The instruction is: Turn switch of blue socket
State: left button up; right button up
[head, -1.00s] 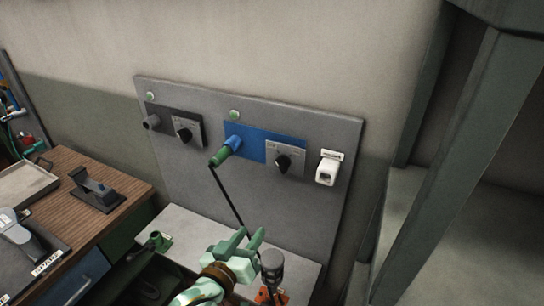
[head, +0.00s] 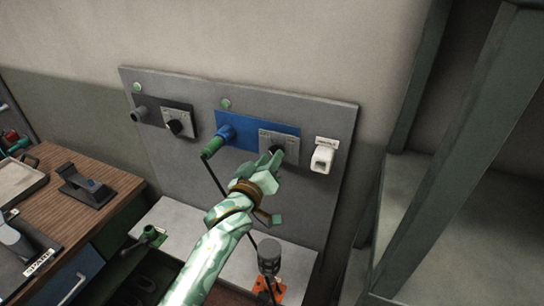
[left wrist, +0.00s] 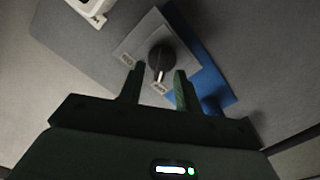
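The blue socket panel (head: 235,133) is on the grey wall board, with a green-and-blue plug (head: 217,143) in its left part and a cable hanging from it. Its black rotary switch (head: 278,150) sits on a grey plate at the panel's right part. The switch also shows in the left wrist view (left wrist: 161,58), between and just beyond the fingertips. My left gripper (head: 270,163) is in front of this switch and partly covers it. In the left wrist view the left gripper (left wrist: 158,80) is open, its fingers on either side of the knob. My right gripper is not in view.
A second socket with a black switch (head: 174,126) is to the left on the board. A white holder (head: 323,156) is close to the right of the blue panel. A bench (head: 180,222) stands below, and a metal shelf frame (head: 440,200) at right.

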pick_arm(q)
jog(key=shift+x, duration=1.1)
jog(key=shift+a, duration=0.1)
jog(key=shift+c, duration=0.6)
grip_shut()
